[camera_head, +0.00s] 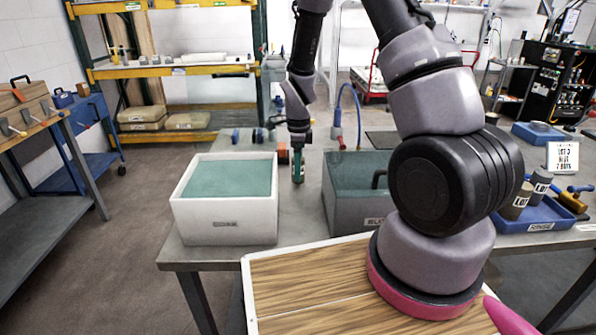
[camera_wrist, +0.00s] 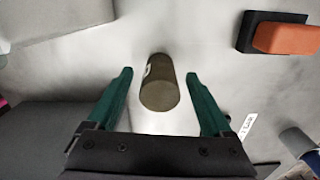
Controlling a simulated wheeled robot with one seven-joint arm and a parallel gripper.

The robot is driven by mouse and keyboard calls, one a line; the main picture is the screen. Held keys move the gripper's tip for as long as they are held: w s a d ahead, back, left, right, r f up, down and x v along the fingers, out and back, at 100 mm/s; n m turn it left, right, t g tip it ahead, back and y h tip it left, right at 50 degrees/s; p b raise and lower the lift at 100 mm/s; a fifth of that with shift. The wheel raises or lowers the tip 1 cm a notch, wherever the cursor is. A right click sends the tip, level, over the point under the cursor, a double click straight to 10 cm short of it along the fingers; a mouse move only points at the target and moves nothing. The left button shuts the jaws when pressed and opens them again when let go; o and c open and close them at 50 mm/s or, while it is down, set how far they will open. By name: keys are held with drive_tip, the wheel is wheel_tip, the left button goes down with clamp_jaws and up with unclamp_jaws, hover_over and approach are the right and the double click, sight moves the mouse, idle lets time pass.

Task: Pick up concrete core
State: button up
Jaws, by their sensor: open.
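A brownish cylinder, which looks like the concrete core (camera_wrist: 159,86), is on the grey surface in the wrist view, with a small white label on its left side. My gripper (camera_wrist: 160,92) is open, and its two green fingers stand one on each side of the core, with a gap to both. In the head view my gripper (camera_head: 298,167) hangs pointing down over the table, between and behind the two bins. I cannot make out this core in the head view. Two dark cylinders with white labels (camera_head: 518,202) stand in the blue tray at the right.
A white bin (camera_head: 183,213) and a grey bin (camera_head: 334,200), both with greenish contents, flank my gripper on the table (camera_head: 300,228). A blue tray (camera_head: 545,226) is at the right. In the wrist view an orange-and-black block (camera_wrist: 285,37) lies upper right.

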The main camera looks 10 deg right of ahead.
drive_tip(key=shift+f, duration=0.95)
drive_tip(key=shift+c, duration=0.3)
clamp_jaws()
drive_tip(key=shift+r, duration=0.15)
